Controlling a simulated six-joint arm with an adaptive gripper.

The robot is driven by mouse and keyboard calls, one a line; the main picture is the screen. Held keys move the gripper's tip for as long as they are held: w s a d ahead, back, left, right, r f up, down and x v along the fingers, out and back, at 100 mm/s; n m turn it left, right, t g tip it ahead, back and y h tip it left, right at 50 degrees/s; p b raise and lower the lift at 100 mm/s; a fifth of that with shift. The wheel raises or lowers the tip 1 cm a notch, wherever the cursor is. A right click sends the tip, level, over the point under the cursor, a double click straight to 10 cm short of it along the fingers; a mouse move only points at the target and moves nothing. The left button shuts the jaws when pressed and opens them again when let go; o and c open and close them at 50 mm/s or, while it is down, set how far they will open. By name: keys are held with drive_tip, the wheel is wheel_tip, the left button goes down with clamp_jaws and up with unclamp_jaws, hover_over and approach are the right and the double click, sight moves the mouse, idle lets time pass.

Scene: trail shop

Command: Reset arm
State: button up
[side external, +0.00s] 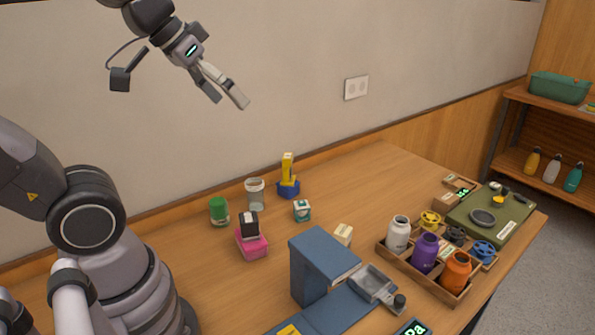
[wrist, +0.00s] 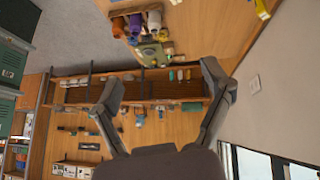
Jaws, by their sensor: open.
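My gripper (side external: 226,95) is raised high above the back of the wooden table (side external: 375,168), in front of the pale wall. Its fingers are apart and nothing is between them. The wrist view also shows my gripper (wrist: 165,95) with its two fingers spread wide and empty. In that view the room appears turned, with the table and its bottles near the top. My gripper touches nothing in either view.
A wooden tray (side external: 418,279) holds white, purple and orange bottles at the right. A blue box-like stand (side external: 312,268) is at the front. A green mat (side external: 502,226) carries small items. Several small containers, including a pink box (side external: 252,245), stand at the back left. The air around my gripper is clear.

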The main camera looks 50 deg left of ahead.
drive_tip(key=s+a+f+g+y, duration=0.1)
drive_tip(key=s+a+f, duration=0.1)
drive_tip(key=s, duration=0.4)
drive_tip(key=shift+s+a+m, duration=0.15)
drive_tip(key=shift+s+m, duration=0.2)
drive_tip(key=shift+m, duration=0.05)
